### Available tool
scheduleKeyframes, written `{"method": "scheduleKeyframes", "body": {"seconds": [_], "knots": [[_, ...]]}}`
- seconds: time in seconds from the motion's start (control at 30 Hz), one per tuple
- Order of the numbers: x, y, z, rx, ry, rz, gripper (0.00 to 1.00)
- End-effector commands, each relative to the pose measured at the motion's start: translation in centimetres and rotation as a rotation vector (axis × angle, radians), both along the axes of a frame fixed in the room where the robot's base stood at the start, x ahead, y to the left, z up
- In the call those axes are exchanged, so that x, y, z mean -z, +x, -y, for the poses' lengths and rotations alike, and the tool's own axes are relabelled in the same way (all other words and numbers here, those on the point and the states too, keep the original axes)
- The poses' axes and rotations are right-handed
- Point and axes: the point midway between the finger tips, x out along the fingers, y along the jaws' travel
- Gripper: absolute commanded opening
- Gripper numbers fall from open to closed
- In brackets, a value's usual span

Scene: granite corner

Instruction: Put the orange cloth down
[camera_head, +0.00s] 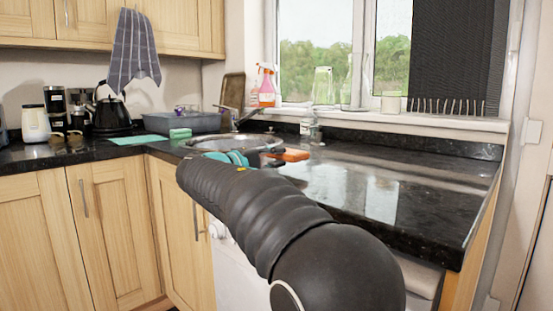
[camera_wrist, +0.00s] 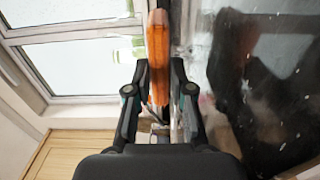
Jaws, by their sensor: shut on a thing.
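The orange cloth (camera_head: 294,155) shows as a small flat orange strip at the end of my arm, over the black counter. In the wrist view the orange cloth (camera_wrist: 158,52) is a narrow upright strip between the fingers, sticking out beyond their tips. My gripper (camera_wrist: 159,92) is shut on it. In the head view my gripper (camera_head: 272,157) is partly hidden behind my arm. Whether the cloth touches the counter, I cannot tell.
The glossy black granite counter (camera_head: 400,185) is mostly clear to the right. A round metal sink (camera_head: 215,143) with a tap lies to the left. A small clear bottle (camera_head: 314,131) stands behind, near the window sill. A green sponge (camera_head: 180,133) sits further left.

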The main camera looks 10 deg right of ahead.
Motion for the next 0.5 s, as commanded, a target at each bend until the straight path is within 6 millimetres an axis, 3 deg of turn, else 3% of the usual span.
{"method": "scheduleKeyframes", "body": {"seconds": [0.5], "knots": [[1.6,0.0,0.1,0.003,0.001,-0.006,0.00]]}}
